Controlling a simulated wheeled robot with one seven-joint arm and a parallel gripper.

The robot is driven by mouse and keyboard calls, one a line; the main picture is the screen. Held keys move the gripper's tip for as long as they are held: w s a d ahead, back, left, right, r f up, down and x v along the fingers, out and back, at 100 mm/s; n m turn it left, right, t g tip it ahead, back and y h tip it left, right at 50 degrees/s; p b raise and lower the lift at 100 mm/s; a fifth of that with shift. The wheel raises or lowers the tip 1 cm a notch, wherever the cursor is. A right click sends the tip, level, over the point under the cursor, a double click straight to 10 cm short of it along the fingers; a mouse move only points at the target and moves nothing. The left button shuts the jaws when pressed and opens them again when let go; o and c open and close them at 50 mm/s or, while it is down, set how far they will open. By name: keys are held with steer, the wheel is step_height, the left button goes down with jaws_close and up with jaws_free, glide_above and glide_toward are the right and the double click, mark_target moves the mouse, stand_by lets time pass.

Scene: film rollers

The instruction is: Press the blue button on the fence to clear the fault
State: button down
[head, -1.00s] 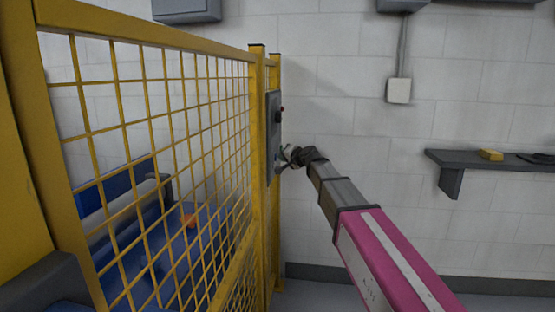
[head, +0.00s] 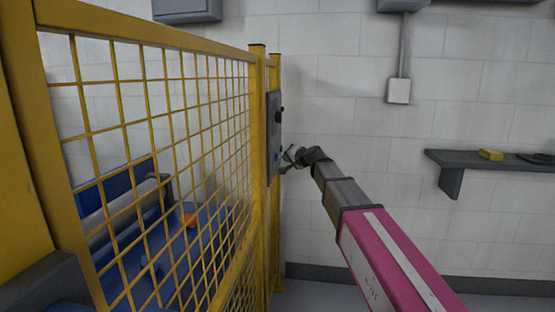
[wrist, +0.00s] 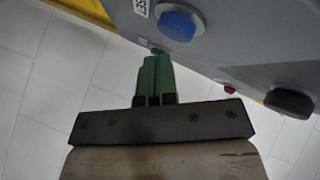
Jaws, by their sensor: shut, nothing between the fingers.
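In the head view the box (head: 273,135) is mounted on the yellow fence's post side, seen nearly edge-on. My gripper (wrist: 156,72) has green fingers, closed together and empty. In the wrist view its tips lie just below and left of the button, apart from it in the picture; the exact gap to the box face is unclear. In the head view my gripper (head: 286,162) is at the lower right side of the box.
The box also carries a black knob (wrist: 290,102), a small red part (wrist: 230,89) and a white label (wrist: 141,7). The yellow mesh fence (head: 150,110) fills the left. A wall shelf (head: 490,165) with a yellow block (head: 491,154) is at right.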

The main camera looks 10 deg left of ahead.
steer(key=shift+d, duration=0.1)
steer(key=shift+w+d, duration=0.15)
steer(key=shift+d, duration=2.25)
steer(key=shift+f, duration=0.1)
steer(key=s+d+f+g+h, duration=0.1)
steer(key=s+d+f+h, duration=0.15)
steer(key=d+f, duration=0.4)
steer(key=s+d+f+n+g+h, duration=0.15)
steer(key=s+d+f, duration=0.25)
steer(key=f, duration=0.5)
steer(key=s+d+f+g+h, duration=0.1)
steer(key=s+d+f+g, duration=0.1)
steer(key=s+d+f, duration=0.35)
steer(key=s+d+f+g+h, duration=0.5)
steer(key=s+d+f+h, duration=0.1)
steer(key=s+d+f, duration=1.1)
steer(key=shift+s+d+f+g+h, duration=0.35)
steer(key=shift+d+f, duration=0.45)
steer(key=shift+d, duration=0.3)
